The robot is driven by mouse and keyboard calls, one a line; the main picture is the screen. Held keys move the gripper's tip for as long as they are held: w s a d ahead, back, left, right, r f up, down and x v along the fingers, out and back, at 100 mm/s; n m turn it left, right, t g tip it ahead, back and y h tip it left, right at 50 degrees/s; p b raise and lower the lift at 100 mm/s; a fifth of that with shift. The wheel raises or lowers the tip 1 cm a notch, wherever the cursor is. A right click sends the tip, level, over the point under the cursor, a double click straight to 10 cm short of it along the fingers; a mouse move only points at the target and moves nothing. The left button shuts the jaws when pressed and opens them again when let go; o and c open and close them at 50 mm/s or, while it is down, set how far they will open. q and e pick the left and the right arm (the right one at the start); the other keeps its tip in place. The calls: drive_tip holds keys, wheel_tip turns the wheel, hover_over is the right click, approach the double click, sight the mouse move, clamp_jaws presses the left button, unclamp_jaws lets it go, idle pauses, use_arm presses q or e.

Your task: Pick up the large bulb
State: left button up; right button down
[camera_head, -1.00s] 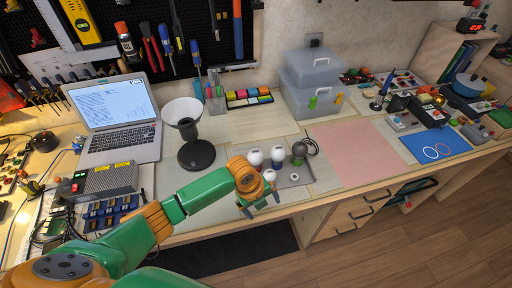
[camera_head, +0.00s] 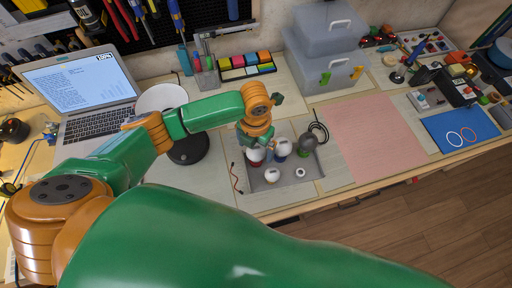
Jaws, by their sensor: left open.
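Several bulbs stand on a grey tray (camera_head: 309,184) on the workbench. A white bulb with a red base (camera_head: 255,156) is at the tray's back left and looks like the large one, though the sizes are close. A white bulb with a blue base (camera_head: 282,149) is just right of it, and another white bulb (camera_head: 271,175) is nearer the front. My left gripper (camera_head: 257,144) is open, pointing down right over the red-based bulb and partly covering its top. Whether the fingers touch it, I cannot tell. My right gripper is not in view.
A lamp with a white shade (camera_head: 162,98) stands behind my left arm, left of the tray. A dark green object with a black cable (camera_head: 307,142) and a small white ring (camera_head: 300,172) are on the tray's right. A pink mat (camera_head: 378,138) lies clear further right.

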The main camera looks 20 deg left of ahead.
use_arm(q)
wheel_tip(320, 180, down, 2)
drive_tip(key=shift+f, duration=0.25)
drive_tip(key=shift+w+f, duration=0.15)
drive_tip(key=shift+f, duration=0.05)
drive_tip(key=c, duration=1.3)
drive_tip(key=shift+r, duration=0.15)
